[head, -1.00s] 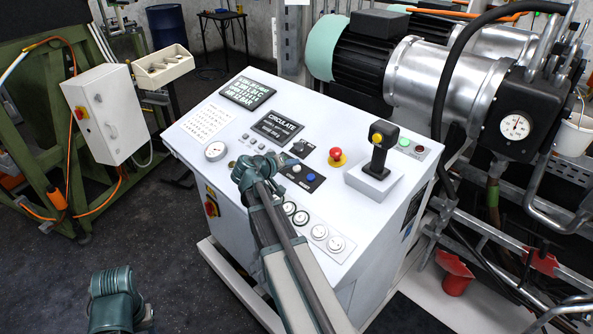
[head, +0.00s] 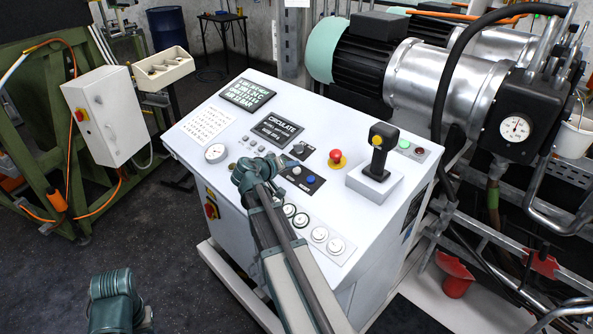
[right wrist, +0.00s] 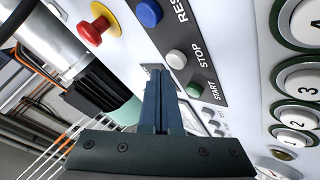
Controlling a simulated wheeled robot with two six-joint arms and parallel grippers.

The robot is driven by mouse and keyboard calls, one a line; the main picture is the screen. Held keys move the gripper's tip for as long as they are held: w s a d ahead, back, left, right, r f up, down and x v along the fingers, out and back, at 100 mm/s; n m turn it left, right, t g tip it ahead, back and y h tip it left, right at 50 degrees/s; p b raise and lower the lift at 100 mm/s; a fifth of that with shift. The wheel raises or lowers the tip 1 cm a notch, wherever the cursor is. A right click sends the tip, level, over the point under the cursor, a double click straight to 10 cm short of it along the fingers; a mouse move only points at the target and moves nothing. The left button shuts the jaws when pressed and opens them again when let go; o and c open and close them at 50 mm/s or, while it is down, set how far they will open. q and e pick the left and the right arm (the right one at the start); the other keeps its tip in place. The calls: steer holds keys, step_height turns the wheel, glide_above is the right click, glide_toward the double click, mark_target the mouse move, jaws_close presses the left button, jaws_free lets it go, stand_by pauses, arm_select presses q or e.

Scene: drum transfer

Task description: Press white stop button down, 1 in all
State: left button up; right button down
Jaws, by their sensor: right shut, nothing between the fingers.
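The white stop button (right wrist: 176,59) sits on a dark strip beside the word STOP in the right wrist view, between a blue and a green button. In the head view the white button (head: 296,170) shows just right of my right gripper (head: 280,163). The right gripper (right wrist: 157,72) is shut and empty. Its fingertips are close to the strip, beside the white button in the picture; I cannot tell whether they touch the panel. The white button's cap is visible and uncovered. Of my left arm only a teal part shows at the bottom left; its gripper is not visible.
The blue button (right wrist: 148,12) and green start button (right wrist: 194,89) flank the white one. A red emergency knob (head: 336,157) and a black joystick (head: 380,150) stand up farther right on the console (head: 210,115). Round numbered buttons (head: 320,234) lie in front.

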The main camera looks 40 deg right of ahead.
steer(key=shift+f, duration=0.2)
stand_by(0.6)
steer(key=shift+d+f+b, duration=0.15)
steer(key=shift+f+b, duration=0.05)
steer(key=shift+b, duration=0.2)
steer(key=shift+d+f+b, duration=0.15)
steer(key=shift+f+b, duration=0.35)
stand_by(0.6)
steer(key=shift+r, duration=0.1)
steer(key=shift+a+r+p, duration=0.3)
steer(key=shift+r+p, duration=0.5)
steer(key=shift+p, duration=0.1)
steer(key=r+p, duration=0.1)
steer(key=a+r+p, duration=0.1)
steer(key=r+p, duration=0.2)
steer(key=shift+a+r+p, duration=0.35)
steer(key=shift+r+p, duration=0.05)
